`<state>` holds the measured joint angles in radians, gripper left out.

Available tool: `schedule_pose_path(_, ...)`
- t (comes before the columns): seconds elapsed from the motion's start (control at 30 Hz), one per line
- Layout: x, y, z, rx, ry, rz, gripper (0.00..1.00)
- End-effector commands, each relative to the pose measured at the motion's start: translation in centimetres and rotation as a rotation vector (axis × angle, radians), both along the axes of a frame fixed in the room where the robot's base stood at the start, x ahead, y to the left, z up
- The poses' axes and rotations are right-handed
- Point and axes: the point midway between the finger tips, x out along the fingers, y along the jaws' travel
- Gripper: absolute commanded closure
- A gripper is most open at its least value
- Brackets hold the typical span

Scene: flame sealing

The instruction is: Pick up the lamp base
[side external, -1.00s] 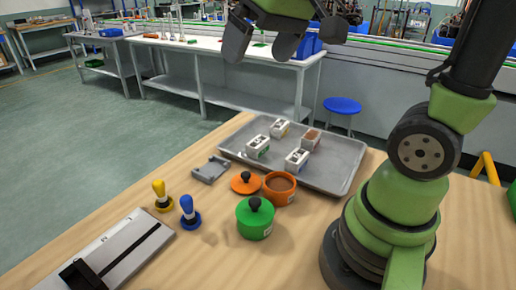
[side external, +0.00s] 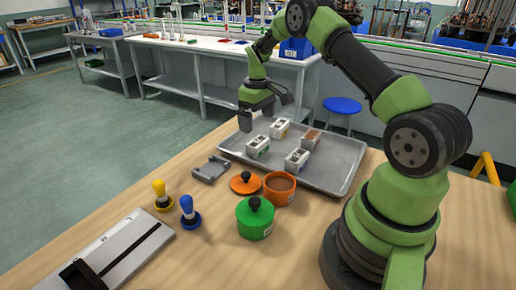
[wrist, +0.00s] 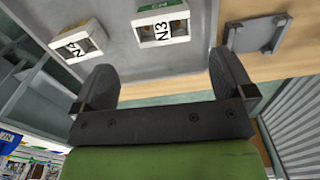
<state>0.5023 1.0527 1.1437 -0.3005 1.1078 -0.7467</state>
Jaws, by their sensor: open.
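No object is plainly recognisable to me as the lamp base. An orange open pot (side external: 279,191) with brown contents stands on the wooden table, its orange lid (side external: 244,184) with a black knob lying beside it. A green pot (side external: 255,221) with its lid on stands in front. A grey bracket (side external: 210,170) lies left of the tray and shows in the wrist view (wrist: 256,34). My gripper (side external: 257,112) is open and empty, above the tray's far left part. In the wrist view its fingers (wrist: 163,65) are apart with nothing between them.
The metal tray (side external: 335,178) holds several small boxes, including an N3 box (wrist: 160,28) and another labelled box (wrist: 78,42). Bare wood surrounds the pots.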

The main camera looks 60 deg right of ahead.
Motion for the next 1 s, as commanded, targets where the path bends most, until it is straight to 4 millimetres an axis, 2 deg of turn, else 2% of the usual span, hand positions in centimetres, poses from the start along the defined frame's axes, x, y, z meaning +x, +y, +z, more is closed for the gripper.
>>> schedule_pose_path(0.1,-0.1,0.1,-1.8,0.001,0.003,0.001,0.00)
schedule_pose_path(0.27,-0.1,0.1,-3.0,0.001,0.001,-0.001,0.00)
schedule_pose_path(0.6,-0.5,0.5,-7.5,0.001,0.002,-0.001,0.00)
schedule_pose_path(0.87,-0.5,0.4,-7.9,-0.001,-0.001,-0.001,0.00)
schedule_pose_path(0.9,-0.5,0.4,-7.9,-0.001,-0.001,-0.001,0.05)
schedule_pose_path(1.0,-0.5,0.4,-7.8,-0.001,-0.001,-0.001,0.28)
